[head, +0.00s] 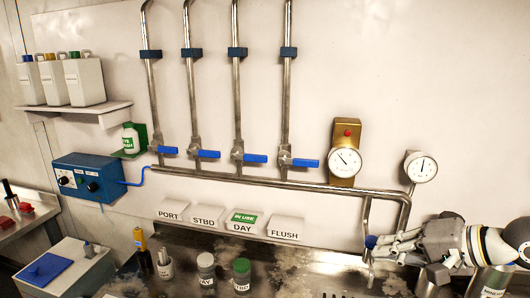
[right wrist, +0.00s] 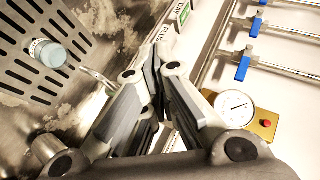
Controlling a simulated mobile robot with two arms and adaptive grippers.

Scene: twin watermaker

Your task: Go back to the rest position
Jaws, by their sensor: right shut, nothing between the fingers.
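My right gripper (head: 384,247) comes in from the right edge in the head view, in front of the lower right wall and above the metal counter. In the right wrist view my right gripper (right wrist: 152,62) has its fingers together and holds nothing. A small blue knob (head: 371,241) on a thin pipe shows right by the fingertips in the head view. I cannot tell whether they touch. My left gripper is not in view.
The metal counter (head: 310,268) carries several jars, including a green-capped one (head: 242,274). Four pipes with blue-handled valves (head: 254,158) run up the wall. Two gauges (head: 345,162) (head: 421,167) hang above my right gripper. A shelf (head: 85,108) with canisters is at left.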

